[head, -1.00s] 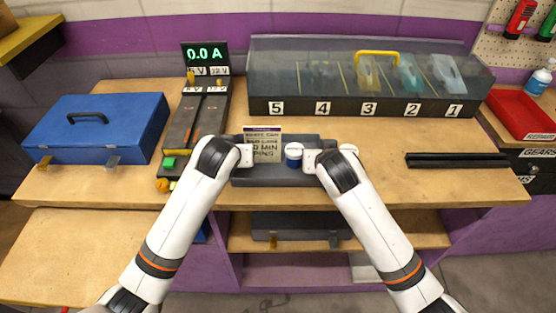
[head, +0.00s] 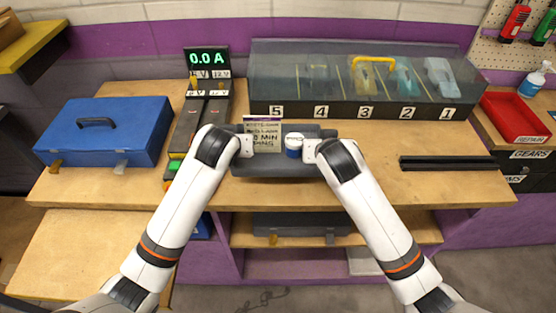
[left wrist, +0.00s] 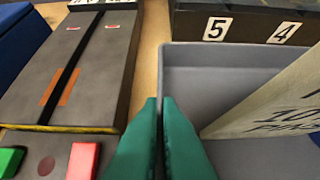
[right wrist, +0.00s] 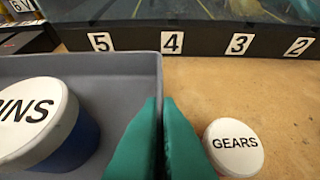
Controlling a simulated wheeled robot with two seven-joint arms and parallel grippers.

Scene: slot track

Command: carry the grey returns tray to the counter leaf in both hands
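The grey returns tray (head: 275,169) is in the middle of the head view, above the bench. A card sign (head: 262,131) and a blue jar (head: 293,146) with a white lid marked "PINS" are in it. My left gripper (left wrist: 160,105) has its green fingers closed on the tray's left wall. My right gripper (right wrist: 164,105) has its fingers closed on the right wall. I cannot tell how much gap lies under the tray. The wooden counter leaf (head: 88,255) is at the lower left of the head view, in front of the blue case.
A blue case (head: 120,140) and a track tester (head: 186,128) with coloured buttons stand left of the tray. A numbered display case (head: 340,112) is behind. A GEARS jar (right wrist: 235,146) stands just right of the tray. Black rails (head: 450,163) lie further right.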

